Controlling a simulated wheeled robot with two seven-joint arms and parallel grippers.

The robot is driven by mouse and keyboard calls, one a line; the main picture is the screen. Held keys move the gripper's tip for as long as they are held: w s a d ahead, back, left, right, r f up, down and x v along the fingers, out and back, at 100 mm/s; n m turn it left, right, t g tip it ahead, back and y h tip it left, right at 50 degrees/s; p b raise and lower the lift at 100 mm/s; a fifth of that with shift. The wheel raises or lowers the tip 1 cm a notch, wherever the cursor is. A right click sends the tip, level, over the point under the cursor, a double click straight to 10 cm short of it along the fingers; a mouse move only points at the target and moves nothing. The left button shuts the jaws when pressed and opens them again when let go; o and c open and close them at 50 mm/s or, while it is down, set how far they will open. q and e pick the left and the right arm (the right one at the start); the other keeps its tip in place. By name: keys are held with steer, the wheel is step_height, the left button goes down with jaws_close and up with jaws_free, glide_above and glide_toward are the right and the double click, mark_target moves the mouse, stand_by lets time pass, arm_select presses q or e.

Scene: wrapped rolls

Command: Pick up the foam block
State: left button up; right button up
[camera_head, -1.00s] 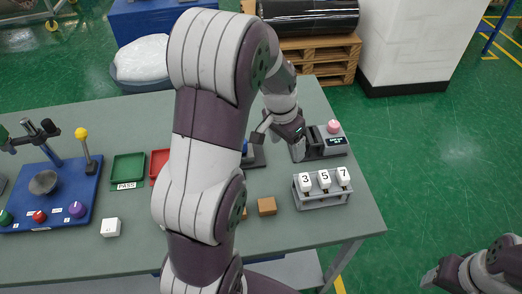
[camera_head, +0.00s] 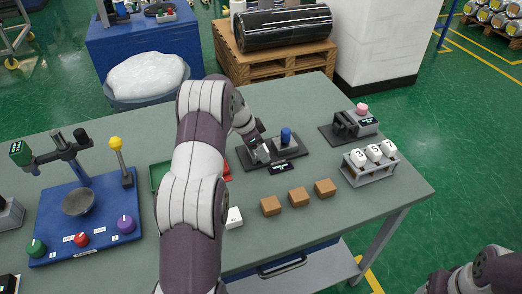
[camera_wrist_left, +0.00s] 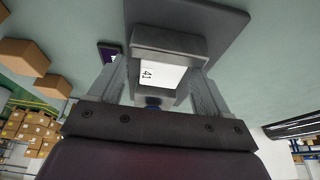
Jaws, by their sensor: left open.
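A small white block (camera_head: 233,217) with a dark mark stands on the table, left of the brown blocks. I cannot tell which thing is the foam block. My left gripper (camera_head: 262,155) is low over a dark-based device (camera_head: 284,166) with a blue cylinder. In the left wrist view, the open left gripper (camera_wrist_left: 158,82) has its fingers on either side of a white piece (camera_wrist_left: 160,72) marked "41", below a grey block. I cannot tell whether the fingers touch it. Part of my right gripper (camera_head: 438,284) shows at the bottom right.
Several brown blocks (camera_head: 298,196) lie along the front of the table. A rack (camera_head: 370,165) with numbered white blocks and a device (camera_head: 352,122) with a pink knob stand to the right. A blue panel (camera_head: 85,220) with knobs is at left. My left arm hides part of the table.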

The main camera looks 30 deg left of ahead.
arm_select(q)
steer(key=shift+w+f, duration=0.1)
steer(key=shift+f, duration=0.1)
steer(key=shift+s+a, duration=0.15)
steer(key=shift+s, duration=0.05)
steer(key=shift+c, duration=0.3)
steer(key=shift+w, duration=0.1)
steer(key=c, duration=1.1)
steer(key=shift+r, duration=0.1)
